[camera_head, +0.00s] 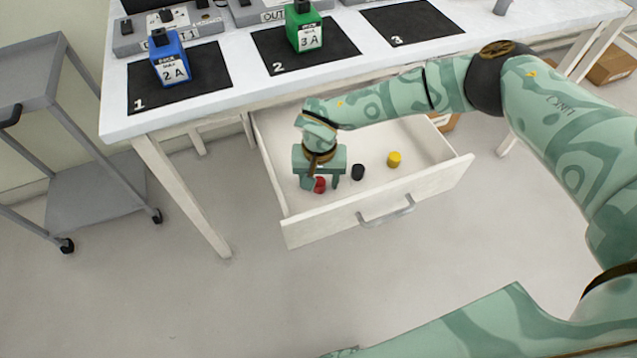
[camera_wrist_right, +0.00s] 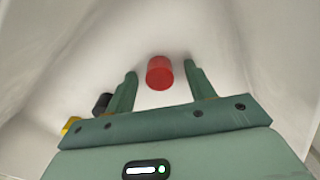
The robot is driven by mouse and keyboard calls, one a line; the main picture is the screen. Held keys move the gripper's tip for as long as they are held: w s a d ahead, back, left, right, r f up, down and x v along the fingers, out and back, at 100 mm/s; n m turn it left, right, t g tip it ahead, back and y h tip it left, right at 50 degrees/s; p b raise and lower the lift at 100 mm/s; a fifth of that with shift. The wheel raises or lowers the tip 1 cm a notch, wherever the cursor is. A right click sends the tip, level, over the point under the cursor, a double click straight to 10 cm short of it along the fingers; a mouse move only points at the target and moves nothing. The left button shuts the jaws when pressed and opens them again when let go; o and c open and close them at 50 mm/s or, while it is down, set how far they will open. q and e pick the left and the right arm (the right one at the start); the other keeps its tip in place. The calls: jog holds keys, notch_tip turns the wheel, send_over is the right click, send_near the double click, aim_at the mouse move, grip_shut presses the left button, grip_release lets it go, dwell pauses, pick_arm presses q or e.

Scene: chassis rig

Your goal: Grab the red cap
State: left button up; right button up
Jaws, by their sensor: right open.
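The red cap (camera_head: 320,185) lies in the open drawer (camera_head: 375,205), partly hidden by my right gripper in the head view. In the right wrist view the red cap (camera_wrist_right: 160,72) shows between the tips of the two fingers, slightly beyond them, with a gap on each side. My right gripper (camera_head: 321,184) points down into the drawer, open and empty; it also shows in the right wrist view (camera_wrist_right: 160,84). My left gripper is not in view.
A black cap (camera_head: 358,172) and a yellow cap (camera_head: 394,159) lie in the drawer to the right. Drawer walls surround the gripper. The table above holds a blue block (camera_head: 171,62) and a green block (camera_head: 304,28) on black mats. A grey cart (camera_head: 95,195) stands at left.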

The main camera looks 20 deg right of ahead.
jog(key=c, duration=1)
jog(key=shift+c, duration=0.2)
jog(key=shift+r, duration=0.15)
